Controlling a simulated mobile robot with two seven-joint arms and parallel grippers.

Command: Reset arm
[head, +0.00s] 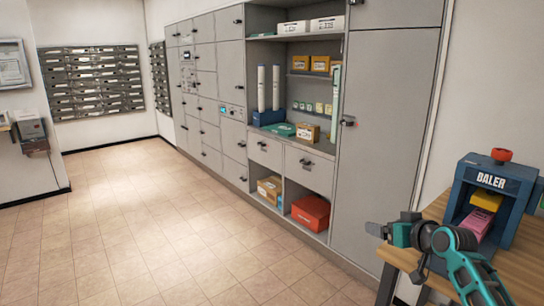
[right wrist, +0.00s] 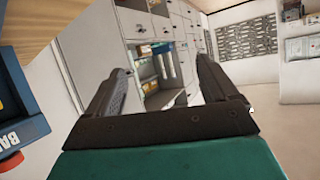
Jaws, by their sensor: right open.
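My right gripper (head: 376,230) reaches in from the lower right in the head view, in front of the wooden table's left end. In the right wrist view its two dark fingers (right wrist: 163,72) stand wide apart, with nothing between them. The fingers point towards the grey cabinets and the far end of the room. My left arm and gripper do not show.
A blue baler (head: 503,181) holding yellow and pink pieces stands on the wooden table (head: 519,261), close right of my right arm. Grey lockers (head: 389,140) and open shelves line the wall. A red box (head: 311,212) sits low. The tiled floor (head: 130,225) is clear.

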